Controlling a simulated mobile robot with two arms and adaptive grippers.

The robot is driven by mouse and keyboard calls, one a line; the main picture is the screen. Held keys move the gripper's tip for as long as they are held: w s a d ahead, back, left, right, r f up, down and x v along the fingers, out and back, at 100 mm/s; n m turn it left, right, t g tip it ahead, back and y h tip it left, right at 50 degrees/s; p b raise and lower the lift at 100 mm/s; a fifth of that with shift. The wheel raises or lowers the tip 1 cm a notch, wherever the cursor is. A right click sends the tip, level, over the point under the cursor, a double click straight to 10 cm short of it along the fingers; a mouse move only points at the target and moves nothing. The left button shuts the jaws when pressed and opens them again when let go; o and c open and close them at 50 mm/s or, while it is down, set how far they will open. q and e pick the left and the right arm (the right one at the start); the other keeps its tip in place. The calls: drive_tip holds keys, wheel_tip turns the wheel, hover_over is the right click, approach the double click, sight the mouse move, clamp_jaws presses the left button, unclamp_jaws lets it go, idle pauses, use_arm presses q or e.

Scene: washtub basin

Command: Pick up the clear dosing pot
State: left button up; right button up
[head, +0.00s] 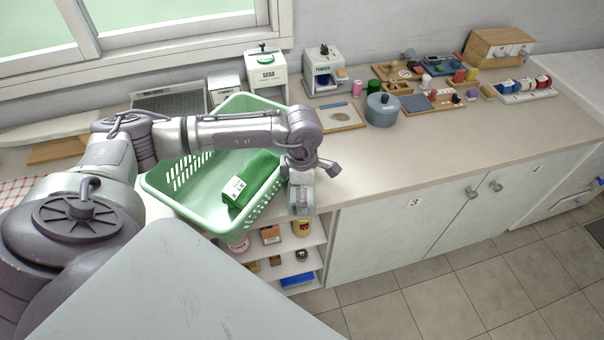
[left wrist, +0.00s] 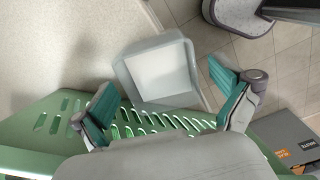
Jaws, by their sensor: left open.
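The clear dosing pot (left wrist: 153,98) is a square, pale translucent container with a whitish inside, in the left wrist view. It appears close to the worktop's edge, beside the green basket's rim. My left gripper (left wrist: 163,90) is open, its two teal fingers apart, one toward each side of the pot. Whether either finger touches the pot cannot be told. In the head view my left gripper (head: 301,205) points down at the basket's right side, by the worktop's front edge; I cannot make out the pot clearly there. My right gripper is not in view.
The green slotted basket (head: 165,188) holds a green packet (head: 250,180). Open shelves with small goods (head: 300,255) lie below. A soda dispenser (head: 266,72), a powder dispenser (head: 323,68) and a grey lidded pot (head: 382,110) stand behind. The worktop (head: 420,150) is clear at front right.

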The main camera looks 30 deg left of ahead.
use_arm(q)
drive_tip(key=c, duration=1.2)
drive_tip(key=shift+r, duration=0.15)
